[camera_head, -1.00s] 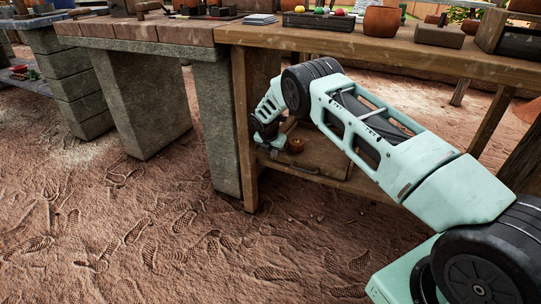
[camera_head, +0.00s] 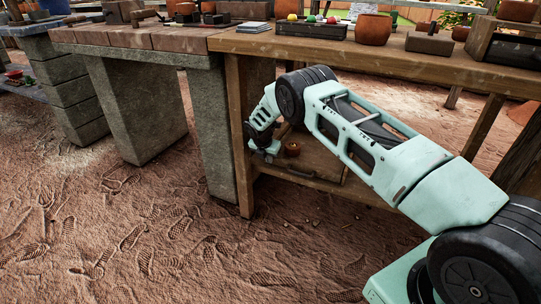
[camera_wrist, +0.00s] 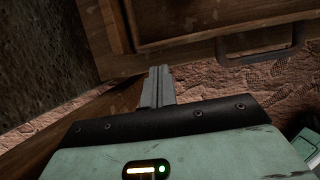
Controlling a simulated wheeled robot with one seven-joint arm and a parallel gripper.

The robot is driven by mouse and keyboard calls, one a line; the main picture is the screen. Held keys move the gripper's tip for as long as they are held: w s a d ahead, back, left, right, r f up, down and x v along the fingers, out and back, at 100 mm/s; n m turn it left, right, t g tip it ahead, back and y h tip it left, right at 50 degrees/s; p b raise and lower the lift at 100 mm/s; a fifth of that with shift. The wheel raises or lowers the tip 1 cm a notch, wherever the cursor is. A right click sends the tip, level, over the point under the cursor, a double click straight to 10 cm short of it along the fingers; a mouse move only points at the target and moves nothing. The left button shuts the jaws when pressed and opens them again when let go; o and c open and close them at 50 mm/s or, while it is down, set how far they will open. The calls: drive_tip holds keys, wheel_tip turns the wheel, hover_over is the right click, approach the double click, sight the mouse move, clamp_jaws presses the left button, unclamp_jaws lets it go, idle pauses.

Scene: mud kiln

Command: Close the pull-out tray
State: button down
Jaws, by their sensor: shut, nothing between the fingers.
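The pull-out tray (camera_head: 327,165) is a wooden board low under the wooden table, with a dark handle (camera_head: 302,174) on its front. In the wrist view the tray (camera_wrist: 190,17) fills the top, with its handle (camera_wrist: 258,56) to the right of my fingers. My gripper (camera_head: 265,154) is at the tray's left front, near the table leg. In the wrist view my gripper (camera_wrist: 159,70) is shut and empty, its fingertips close to the tray's front edge left of the handle. I cannot tell if they touch it. How far the tray sticks out is unclear.
A small brown pot (camera_head: 292,149) is by the tray, beside my gripper. The wooden table (camera_head: 400,55) above carries pots and a black box. Its front leg (camera_head: 240,140) and a stone pillar (camera_head: 213,135) stand just left. The dirt floor in front is clear.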

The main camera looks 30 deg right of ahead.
drive_tip(key=s+a+p+v, duration=0.1)
drive_tip(key=p+v, duration=0.3)
drive_tip(key=v, duration=0.7)
drive_tip(key=shift+a+f, duration=0.4)
drive_tip(key=shift+f, duration=0.05)
